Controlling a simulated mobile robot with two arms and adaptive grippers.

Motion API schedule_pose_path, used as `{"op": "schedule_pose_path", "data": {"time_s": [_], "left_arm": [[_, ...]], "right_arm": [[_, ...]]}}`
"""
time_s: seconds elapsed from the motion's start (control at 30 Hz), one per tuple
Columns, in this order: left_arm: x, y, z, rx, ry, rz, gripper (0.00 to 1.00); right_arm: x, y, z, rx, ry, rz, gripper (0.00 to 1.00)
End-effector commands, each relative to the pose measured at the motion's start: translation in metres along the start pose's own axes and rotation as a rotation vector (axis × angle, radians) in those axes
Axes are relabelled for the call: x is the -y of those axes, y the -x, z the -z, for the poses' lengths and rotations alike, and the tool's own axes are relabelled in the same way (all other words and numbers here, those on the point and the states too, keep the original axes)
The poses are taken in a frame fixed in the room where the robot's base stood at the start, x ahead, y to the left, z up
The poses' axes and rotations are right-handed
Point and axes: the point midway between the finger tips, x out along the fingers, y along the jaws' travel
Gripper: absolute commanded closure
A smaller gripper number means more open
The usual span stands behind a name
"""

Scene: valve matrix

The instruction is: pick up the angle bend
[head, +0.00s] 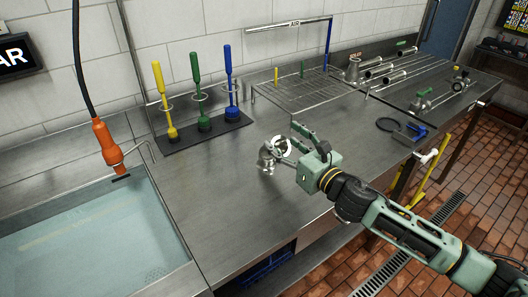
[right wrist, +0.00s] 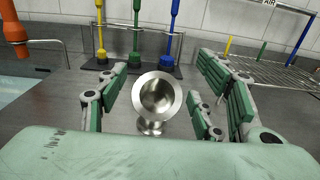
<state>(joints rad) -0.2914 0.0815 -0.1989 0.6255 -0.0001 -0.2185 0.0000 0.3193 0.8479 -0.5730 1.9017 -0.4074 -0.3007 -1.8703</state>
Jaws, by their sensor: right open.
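The angle bend (head: 267,158) is a shiny steel elbow standing on the metal worktop. In the right wrist view the angle bend (right wrist: 157,101) shows its round flanged mouth facing the camera, with a second flange below. My right gripper (head: 291,146) is open, just to the right of the bend in the head view. In the right wrist view its green-padded fingers spread left and right of the bend, with gaps visible on both sides. My left gripper is not in view.
Yellow, green and blue brushes (head: 203,95) stand in a rack at the back. A wire rack (head: 300,88) is behind the bend. A water-filled sink (head: 95,235) lies left. Steel pipes and valves (head: 395,75) lie to the far right. The worktop around the bend is clear.

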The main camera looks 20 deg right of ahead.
Motion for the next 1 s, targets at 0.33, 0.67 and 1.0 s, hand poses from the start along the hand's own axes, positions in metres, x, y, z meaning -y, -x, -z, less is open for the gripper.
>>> {"op": "schedule_pose_path", "data": {"time_s": [0.33,0.67,1.0], "left_arm": [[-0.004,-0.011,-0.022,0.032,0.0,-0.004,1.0],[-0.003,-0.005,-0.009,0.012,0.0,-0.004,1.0],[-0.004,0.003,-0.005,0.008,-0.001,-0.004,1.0]], "right_arm": [[-0.001,0.0,0.072,-0.004,-0.01,0.004,0.39],[0.0,-0.022,0.075,-0.001,-0.004,0.002,0.39],[-0.001,-0.07,0.076,-0.002,-0.006,0.002,0.39]]}}
